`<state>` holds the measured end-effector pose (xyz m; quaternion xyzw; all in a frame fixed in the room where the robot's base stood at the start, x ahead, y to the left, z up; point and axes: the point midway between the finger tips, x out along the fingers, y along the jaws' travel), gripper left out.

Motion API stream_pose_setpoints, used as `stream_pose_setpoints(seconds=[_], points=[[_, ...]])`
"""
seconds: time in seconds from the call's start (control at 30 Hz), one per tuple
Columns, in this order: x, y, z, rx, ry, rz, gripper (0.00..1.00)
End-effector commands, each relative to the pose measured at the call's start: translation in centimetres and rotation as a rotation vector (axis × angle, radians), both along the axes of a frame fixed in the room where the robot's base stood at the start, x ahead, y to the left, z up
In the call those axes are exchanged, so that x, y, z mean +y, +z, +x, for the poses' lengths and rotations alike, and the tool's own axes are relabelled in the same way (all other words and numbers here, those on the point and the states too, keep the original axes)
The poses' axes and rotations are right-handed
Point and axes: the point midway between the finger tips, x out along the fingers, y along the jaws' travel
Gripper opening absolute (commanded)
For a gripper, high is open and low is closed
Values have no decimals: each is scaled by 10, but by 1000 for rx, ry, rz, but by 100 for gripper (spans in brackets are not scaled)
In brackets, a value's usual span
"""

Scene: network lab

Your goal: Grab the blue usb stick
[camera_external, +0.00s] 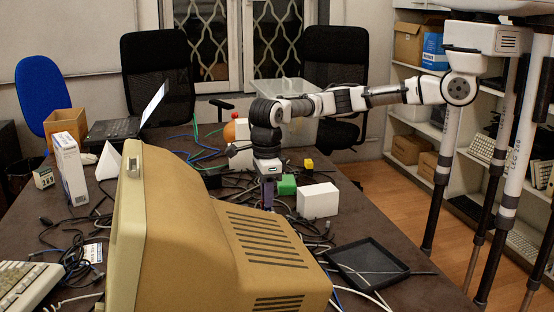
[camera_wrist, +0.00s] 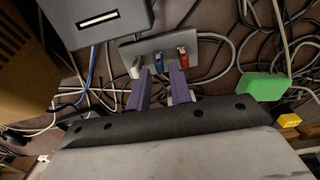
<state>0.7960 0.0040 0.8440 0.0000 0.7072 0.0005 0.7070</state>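In the wrist view, the blue usb stick (camera_wrist: 159,58) stands in a grey holder (camera_wrist: 206,49), between a white stick (camera_wrist: 135,69) on its left and a red stick (camera_wrist: 183,59) on its right. My gripper (camera_wrist: 160,72) has its two purple fingers apart, with nothing between them that I can make out except the space in front of the blue stick. The fingertips appear close to it; I cannot tell whether they touch. In the external view, my gripper (camera_external: 267,204) points down behind the beige monitor, and the sticks cannot be made out there.
The beige monitor (camera_external: 205,240) stands close by. A green block (camera_external: 286,185), a yellow block (camera_external: 308,164) and a white box (camera_external: 318,200) stand near my gripper. Cables lie all around. A black tray (camera_external: 352,265) lies at the front right. A grey slotted box (camera_wrist: 72,20) is beside the holder.

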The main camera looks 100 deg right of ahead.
Motion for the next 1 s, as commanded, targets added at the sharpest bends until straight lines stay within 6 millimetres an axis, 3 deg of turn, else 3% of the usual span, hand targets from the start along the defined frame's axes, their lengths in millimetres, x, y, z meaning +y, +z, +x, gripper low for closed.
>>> stream_pose_setpoints(seconds=[0.3, 0.53, 0.7, 1.0], points=[[1, -37, 2, 1, -1, -2, 21], [1, -39, 2, 0, -1, -1, 21], [1, -39, 2, 0, -1, -1, 0], [1, -38, 2, 0, -1, -1, 0]])
